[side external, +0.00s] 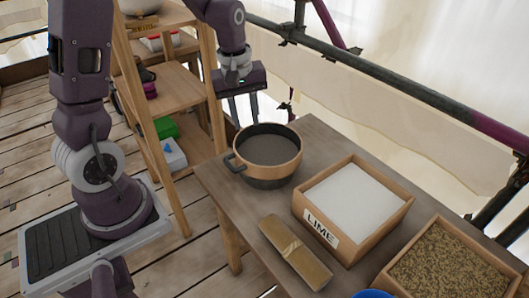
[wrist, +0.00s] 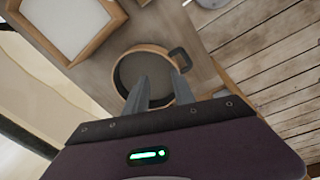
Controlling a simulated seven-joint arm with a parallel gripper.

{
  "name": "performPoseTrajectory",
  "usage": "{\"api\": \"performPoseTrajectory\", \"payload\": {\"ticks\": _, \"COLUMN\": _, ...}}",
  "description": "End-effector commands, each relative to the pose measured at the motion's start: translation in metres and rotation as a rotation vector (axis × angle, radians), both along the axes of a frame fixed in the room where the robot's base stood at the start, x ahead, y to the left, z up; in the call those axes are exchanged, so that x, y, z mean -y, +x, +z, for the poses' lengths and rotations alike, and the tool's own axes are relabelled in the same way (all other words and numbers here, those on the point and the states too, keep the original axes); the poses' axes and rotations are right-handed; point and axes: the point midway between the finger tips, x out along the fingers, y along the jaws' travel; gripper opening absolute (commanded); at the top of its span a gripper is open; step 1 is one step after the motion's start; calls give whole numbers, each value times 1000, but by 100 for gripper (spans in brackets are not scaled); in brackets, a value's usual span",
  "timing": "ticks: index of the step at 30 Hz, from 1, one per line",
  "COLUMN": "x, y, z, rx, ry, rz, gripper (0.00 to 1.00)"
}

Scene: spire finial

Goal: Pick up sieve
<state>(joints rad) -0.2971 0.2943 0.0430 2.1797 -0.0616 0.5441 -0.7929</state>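The sieve (side external: 268,155) is a round vessel with a wooden band, dark rim and grey inside, standing upright on the wooden table (side external: 232,192). Its dark handle loop points left in the side view. In the wrist view the sieve (wrist: 128,72) lies just beyond my fingertips, its handle (wrist: 179,59) at upper right; my fingers cover part of it. My gripper (side external: 246,112) is above and behind the sieve, at its upper left in the side view, apart from it. In the wrist view my gripper (wrist: 160,78) is open, with nothing between its fingers.
A wooden box of white lime (side external: 352,202) stands right of the sieve. A box of brown grains (side external: 450,266) is at the lower right. A shelf (side external: 175,90) stands left of my gripper; a scaffold rail (side external: 385,70) runs behind.

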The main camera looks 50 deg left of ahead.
Motion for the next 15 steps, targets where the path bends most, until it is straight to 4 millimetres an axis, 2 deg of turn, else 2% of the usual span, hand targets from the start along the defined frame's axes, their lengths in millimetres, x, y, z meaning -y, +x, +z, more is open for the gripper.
{"api": "performPoseTrajectory", "payload": {"ticks": 1, "x": -14, "y": 5, "z": -29, "rx": -43, "ry": -18, "rz": 104, "gripper": 31}}
{"api": "performPoseTrajectory", "payload": {"ticks": 3, "x": -30, "y": 10, "z": -60, "rx": -80, "ry": -33, "rz": 233, "gripper": 31}}
{"api": "performPoseTrajectory", "payload": {"ticks": 6, "x": -43, "y": 12, "z": -89, "rx": -109, "ry": -43, "rz": 346, "gripper": 31}}
{"api": "performPoseTrajectory", "payload": {"ticks": 15, "x": -48, "y": 7, "z": -133, "rx": -123, "ry": -48, "rz": 387, "gripper": 31}}
